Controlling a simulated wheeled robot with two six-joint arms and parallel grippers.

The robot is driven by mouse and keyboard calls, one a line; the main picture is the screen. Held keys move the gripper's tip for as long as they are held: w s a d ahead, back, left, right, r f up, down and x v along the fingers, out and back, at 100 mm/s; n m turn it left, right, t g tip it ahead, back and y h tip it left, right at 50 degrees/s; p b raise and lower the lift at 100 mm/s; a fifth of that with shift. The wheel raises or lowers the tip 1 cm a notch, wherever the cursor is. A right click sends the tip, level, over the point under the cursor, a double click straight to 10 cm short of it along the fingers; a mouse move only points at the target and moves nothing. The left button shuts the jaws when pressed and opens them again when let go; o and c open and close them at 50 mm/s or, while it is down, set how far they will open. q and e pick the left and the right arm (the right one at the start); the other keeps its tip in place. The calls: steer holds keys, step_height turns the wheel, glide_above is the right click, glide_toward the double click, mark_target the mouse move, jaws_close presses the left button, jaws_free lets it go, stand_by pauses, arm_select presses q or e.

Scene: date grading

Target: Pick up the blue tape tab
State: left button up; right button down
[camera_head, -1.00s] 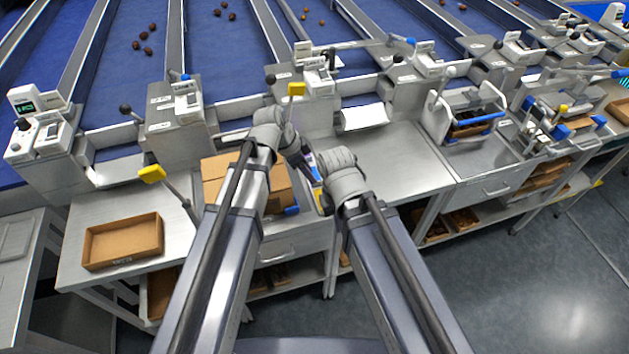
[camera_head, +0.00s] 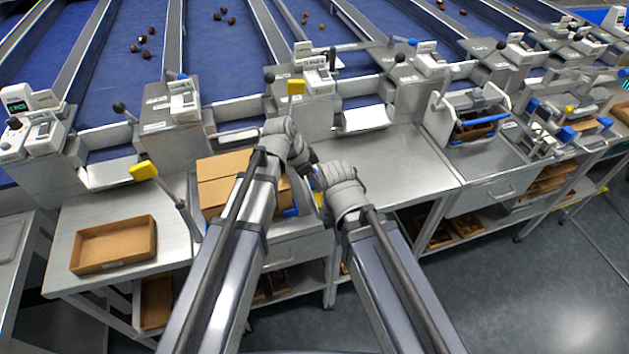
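A small blue piece (camera_head: 290,212) shows beside the right side of the cardboard box (camera_head: 215,181), partly covered by my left arm; I cannot tell if it is the blue tape tab. My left gripper (camera_head: 308,158) reaches over the bench just right of the box, its fingers mostly behind its grey wrist. My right gripper (camera_head: 314,177) is close to it, pointing up and left, its fingers mostly hidden behind its own wrist. Whether either gripper is open, or holds anything, does not show.
An empty brown tray (camera_head: 114,262) lies on the bench at left. A yellow-topped lever (camera_head: 144,171) stands between tray and box. The steel bench (camera_head: 395,165) right of my grippers is clear. A blue-handled press (camera_head: 482,119) stands farther right.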

arm_select(q)
jaws_close()
stand_by(0.4)
